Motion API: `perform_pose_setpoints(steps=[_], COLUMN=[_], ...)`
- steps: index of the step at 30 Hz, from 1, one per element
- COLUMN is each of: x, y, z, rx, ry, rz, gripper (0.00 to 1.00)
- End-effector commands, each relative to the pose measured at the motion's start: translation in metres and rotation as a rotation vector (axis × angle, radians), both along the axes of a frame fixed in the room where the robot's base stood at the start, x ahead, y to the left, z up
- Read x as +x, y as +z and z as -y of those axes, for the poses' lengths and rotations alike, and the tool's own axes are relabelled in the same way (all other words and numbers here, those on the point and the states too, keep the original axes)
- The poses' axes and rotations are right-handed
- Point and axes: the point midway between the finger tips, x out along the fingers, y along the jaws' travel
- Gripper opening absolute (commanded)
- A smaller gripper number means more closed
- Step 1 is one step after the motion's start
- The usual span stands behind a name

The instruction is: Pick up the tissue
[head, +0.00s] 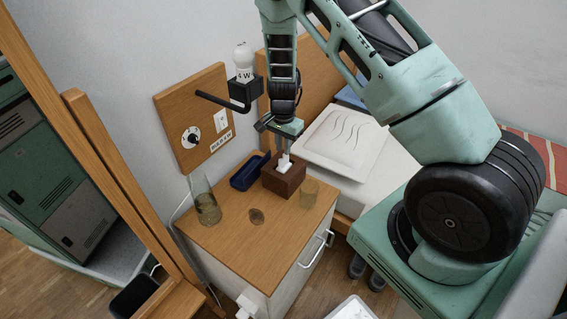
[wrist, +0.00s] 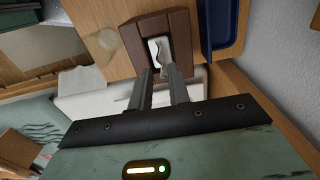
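A white tissue (head: 284,163) sticks up from the top of a dark brown tissue box (head: 284,183) on the wooden bedside cabinet. In the wrist view, the tissue (wrist: 160,50) shows in the slot of the box (wrist: 133,42), just beyond my fingertips. My gripper (head: 286,151) points down right above the tissue. In the wrist view, the two fingers of my gripper (wrist: 159,70) are apart, with a narrow gap between them. The tissue's upper tip reaches the gap between the fingertips; I cannot tell whether it touches them.
A blue tray (head: 246,175) lies left of the box. A glass (head: 309,191) stands to its right, and a tall glass vase (head: 205,205) at the left. A wall lamp (head: 243,75) hangs behind. A bed with a pillow (head: 342,140) is at the right.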

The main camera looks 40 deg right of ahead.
Motion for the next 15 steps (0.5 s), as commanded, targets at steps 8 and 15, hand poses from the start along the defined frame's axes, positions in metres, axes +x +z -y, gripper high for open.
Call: perform_pose_setpoints(steps=[8,15], x=[0.0,0.001], y=[-0.022,-0.057], z=[0.001,0.002], rx=[0.001,0.001], ry=[-0.001,0.0], rz=[-0.001,0.0], gripper=[0.18,0.18])
